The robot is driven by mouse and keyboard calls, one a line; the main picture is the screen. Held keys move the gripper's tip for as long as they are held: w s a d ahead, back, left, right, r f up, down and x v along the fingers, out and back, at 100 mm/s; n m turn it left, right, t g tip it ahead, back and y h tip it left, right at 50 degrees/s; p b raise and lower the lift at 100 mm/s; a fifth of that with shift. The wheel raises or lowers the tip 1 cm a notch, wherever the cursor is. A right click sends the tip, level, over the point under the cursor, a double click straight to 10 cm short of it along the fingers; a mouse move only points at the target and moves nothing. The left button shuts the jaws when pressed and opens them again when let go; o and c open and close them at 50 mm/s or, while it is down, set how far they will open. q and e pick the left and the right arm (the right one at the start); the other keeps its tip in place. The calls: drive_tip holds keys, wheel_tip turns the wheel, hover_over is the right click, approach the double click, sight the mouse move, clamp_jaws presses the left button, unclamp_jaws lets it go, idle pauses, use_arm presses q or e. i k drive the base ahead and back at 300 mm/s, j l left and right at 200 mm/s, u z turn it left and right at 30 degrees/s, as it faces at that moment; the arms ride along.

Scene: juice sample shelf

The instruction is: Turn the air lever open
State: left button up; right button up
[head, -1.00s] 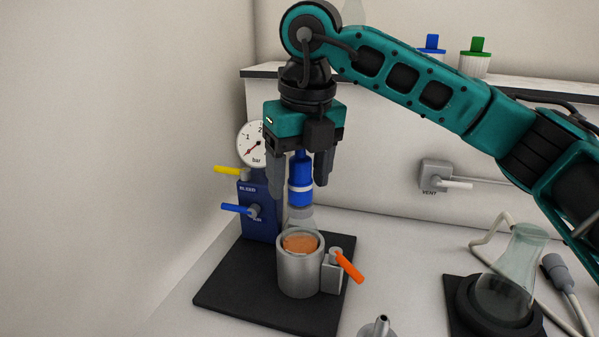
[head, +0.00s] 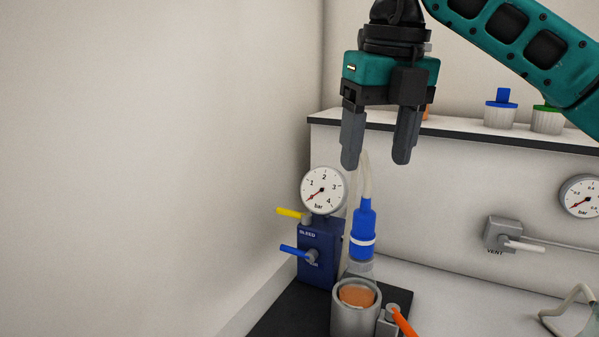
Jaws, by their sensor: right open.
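The blue block (head: 319,262) stands at the back left of the bench by the wall. A blue lever (head: 293,250) on its front points left; the label beside it is partly hidden, so I cannot read it fully. A yellow lever (head: 289,212) sits above it, near the word BLEED. The gauge (head: 323,190) on top has its red needle near the low end. My right gripper (head: 377,161) is open and empty, pointing down above the blue coupling (head: 363,226) and apart from the levers. My left gripper is out of view.
The blue coupling stands above a metal cup (head: 355,312) with orange contents. An orange lever (head: 403,321) is beside the cup. A vent valve (head: 503,234) and a second gauge (head: 582,195) are at right. The shelf (head: 455,133) holds capped items. Space left of the blue block ends at the wall.

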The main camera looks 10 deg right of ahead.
sight(309, 256)
drive_tip(key=k+j, duration=0.2)
drive_tip(key=k, duration=0.25)
drive_tip(key=k+j, duration=0.25)
drive_tip(key=k, duration=0.25)
